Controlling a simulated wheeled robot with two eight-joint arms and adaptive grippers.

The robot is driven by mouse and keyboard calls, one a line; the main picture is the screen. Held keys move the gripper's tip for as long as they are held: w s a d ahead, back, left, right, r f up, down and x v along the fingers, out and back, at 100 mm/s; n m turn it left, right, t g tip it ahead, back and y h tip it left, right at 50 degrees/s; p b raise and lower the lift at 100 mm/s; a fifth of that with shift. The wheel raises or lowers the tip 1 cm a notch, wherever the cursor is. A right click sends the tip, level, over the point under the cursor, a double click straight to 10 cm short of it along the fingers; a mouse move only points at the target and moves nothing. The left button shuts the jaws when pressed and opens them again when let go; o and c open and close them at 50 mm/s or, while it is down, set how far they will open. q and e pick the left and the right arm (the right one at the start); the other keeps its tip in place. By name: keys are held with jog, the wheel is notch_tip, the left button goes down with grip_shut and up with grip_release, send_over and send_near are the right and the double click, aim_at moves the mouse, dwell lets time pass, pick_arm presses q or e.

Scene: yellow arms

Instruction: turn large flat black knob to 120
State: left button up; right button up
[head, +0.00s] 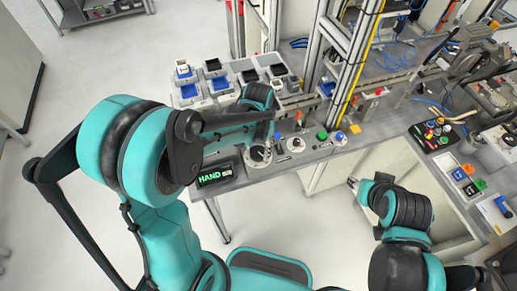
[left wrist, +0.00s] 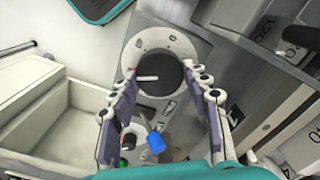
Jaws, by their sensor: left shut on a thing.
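The large flat black knob (left wrist: 162,82) sits on a round pale dial plate (left wrist: 160,42) in the left wrist view. A short white mark on the knob points to the left of the picture. The dial's numbers are too small to read. My left gripper (left wrist: 160,77) has one finger on each side of the knob and is shut on it. In the head view the dial (head: 258,156) lies below my left gripper (head: 262,142), which partly hides it. My right gripper (head: 353,183) is low in front of the bench; its opening is too small to judge.
A smaller dial (head: 296,145), a green button (head: 322,135) and a blue button (head: 339,136) stand right of the large dial. A lit display (head: 214,175) is at the bench's front left. Small bins (head: 188,91) stand behind. A metal post (head: 309,45) rises nearby.

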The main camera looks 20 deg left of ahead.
aim_at(258, 151)
pick_arm(q)
jog(key=n, duration=0.6)
jog(key=shift+n, duration=0.3)
jog(key=n, duration=0.6)
jog(key=shift+a+n+b, duration=0.1)
jog(key=shift+n+b, duration=0.2)
jog(key=shift+b, duration=0.05)
jog(key=o, duration=1.2)
jog(key=shift+c, duration=0.2)
notch_tip(258, 151, up, 12)
